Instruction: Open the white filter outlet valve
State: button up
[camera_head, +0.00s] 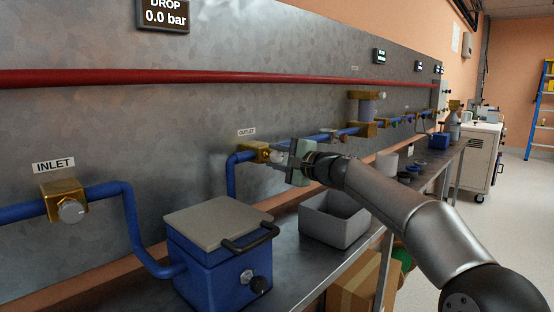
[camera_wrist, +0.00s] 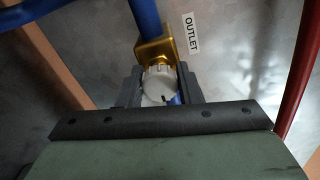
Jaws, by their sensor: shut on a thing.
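The white outlet valve knob (camera_wrist: 160,82) sits on a brass valve body (camera_wrist: 158,45) on the blue pipe, beside the OUTLET label (camera_wrist: 190,33). In the head view the brass outlet valve (camera_head: 253,152) is on the wall below its label (camera_head: 246,132), and the knob (camera_head: 276,157) shows partly at my gripper. My gripper (camera_wrist: 160,88) is shut on the knob, with one dark finger on each side of it. A dark mark shows at the knob's lower edge in the wrist view. The lower part of the knob is partly hidden by the gripper.
The INLET valve (camera_head: 69,208) with a grey-white knob is at the left. A blue filter box (camera_head: 215,270) with a grey lid and black handle stands on the bench. An open grey bin (camera_head: 335,222) is below my gripper. A red pipe (camera_head: 200,76) runs along the wall.

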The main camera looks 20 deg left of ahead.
jog(key=o, duration=1)
jog(key=b+v, duration=0.1)
jog(key=v, duration=1.6)
jog(key=shift+s+d+b, duration=0.15)
jog(key=shift+b, duration=0.25)
